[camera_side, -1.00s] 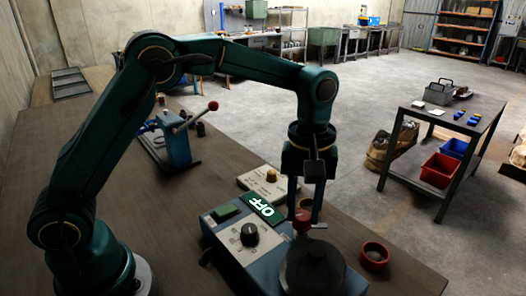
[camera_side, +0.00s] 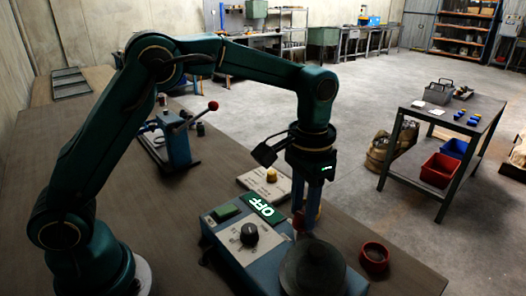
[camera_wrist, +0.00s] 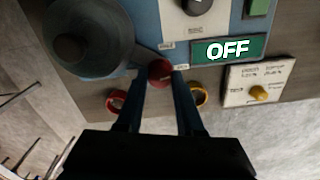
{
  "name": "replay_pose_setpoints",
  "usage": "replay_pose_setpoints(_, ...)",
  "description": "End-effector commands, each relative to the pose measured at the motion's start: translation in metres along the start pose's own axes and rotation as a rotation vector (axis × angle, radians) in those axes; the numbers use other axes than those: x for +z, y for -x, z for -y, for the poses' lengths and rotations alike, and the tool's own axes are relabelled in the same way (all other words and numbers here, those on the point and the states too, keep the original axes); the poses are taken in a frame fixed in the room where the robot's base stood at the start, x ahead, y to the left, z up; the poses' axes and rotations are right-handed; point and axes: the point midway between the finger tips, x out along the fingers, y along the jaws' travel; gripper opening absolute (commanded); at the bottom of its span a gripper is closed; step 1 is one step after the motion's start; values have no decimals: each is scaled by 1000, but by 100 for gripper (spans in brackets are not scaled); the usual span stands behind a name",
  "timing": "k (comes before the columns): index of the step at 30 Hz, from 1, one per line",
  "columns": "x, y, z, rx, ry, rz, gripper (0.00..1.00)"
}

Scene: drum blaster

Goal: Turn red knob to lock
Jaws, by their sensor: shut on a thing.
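The red knob (camera_wrist: 160,72) sits at the edge of the drum blaster, beside its grey round drum lid (camera_wrist: 85,38). In the side view the red knob (camera_side: 298,221) is partly hidden by my fingers. My gripper (camera_wrist: 160,76) points down with one finger on each side of the red knob and is shut on it. The side view also shows my gripper (camera_side: 306,226) at the machine's back edge, next to the drum lid (camera_side: 312,268). The machine's display (camera_side: 260,206) reads OFF in lit letters; it also shows in the wrist view (camera_wrist: 228,49).
A black dial (camera_side: 249,235) and a green button (camera_side: 224,212) are on the machine's top. A white plate with a yellow knob (camera_side: 271,175) lies behind it. A red ring-shaped cup (camera_side: 373,256) stands to the right. A blue lever device (camera_side: 176,145) stands further back.

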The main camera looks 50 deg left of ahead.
Motion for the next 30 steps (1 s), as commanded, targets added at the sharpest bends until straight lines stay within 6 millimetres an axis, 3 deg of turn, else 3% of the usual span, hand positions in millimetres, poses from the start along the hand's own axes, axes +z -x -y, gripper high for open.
replay_pose_setpoints(15,0,2,0,1,-425,-4,0)
replay_pose_setpoints(30,-1,2,-1,1,-571,-5,0)
